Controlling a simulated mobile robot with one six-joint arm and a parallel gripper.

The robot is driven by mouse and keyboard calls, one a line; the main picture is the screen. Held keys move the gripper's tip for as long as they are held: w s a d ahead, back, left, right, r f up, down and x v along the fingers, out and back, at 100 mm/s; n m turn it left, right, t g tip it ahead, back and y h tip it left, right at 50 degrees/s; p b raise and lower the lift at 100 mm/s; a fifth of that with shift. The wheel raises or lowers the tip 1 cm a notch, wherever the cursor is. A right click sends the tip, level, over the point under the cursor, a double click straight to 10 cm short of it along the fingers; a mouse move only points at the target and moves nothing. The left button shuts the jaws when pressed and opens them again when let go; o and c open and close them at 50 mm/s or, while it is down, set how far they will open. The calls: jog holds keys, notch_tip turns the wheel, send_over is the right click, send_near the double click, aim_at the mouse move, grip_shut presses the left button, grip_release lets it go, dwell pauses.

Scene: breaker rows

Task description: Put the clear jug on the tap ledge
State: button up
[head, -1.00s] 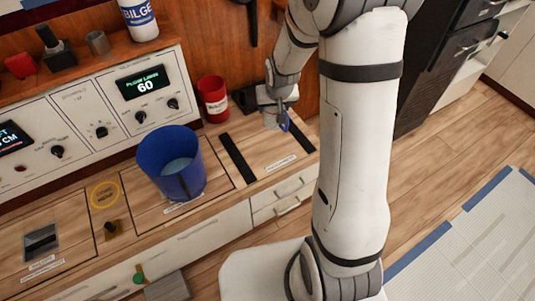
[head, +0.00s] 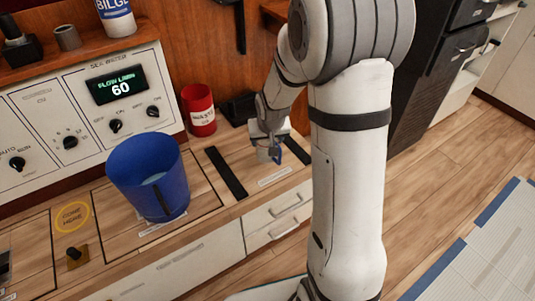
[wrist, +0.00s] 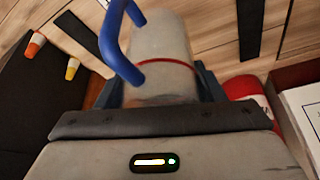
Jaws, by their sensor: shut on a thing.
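The clear jug (head: 265,153) is a greyish, see-through cylinder with a blue handle. In the wrist view the jug (wrist: 160,60) shows a thin red ring and the handle towards the upper left. My gripper (head: 268,140) is shut on the jug, with a finger on each side of its body in the wrist view. The jug appears over the right part of the wooden counter, between two black strips (head: 226,172). I cannot tell whether its base touches the counter. No label that I can read names the tap ledge.
A red can (head: 199,110) stands behind, by the control panel (head: 85,110). A yellow ring mark (head: 72,217) lies left of the bucket.

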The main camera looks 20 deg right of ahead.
jog(key=shift+f+b, duration=1)
jog(key=shift+f, duration=1.35)
jog(key=shift+f+b, duration=0.4)
jog(key=shift+f, duration=0.05)
jog(key=o, duration=1.1)
jog(key=shift+r, duration=0.1)
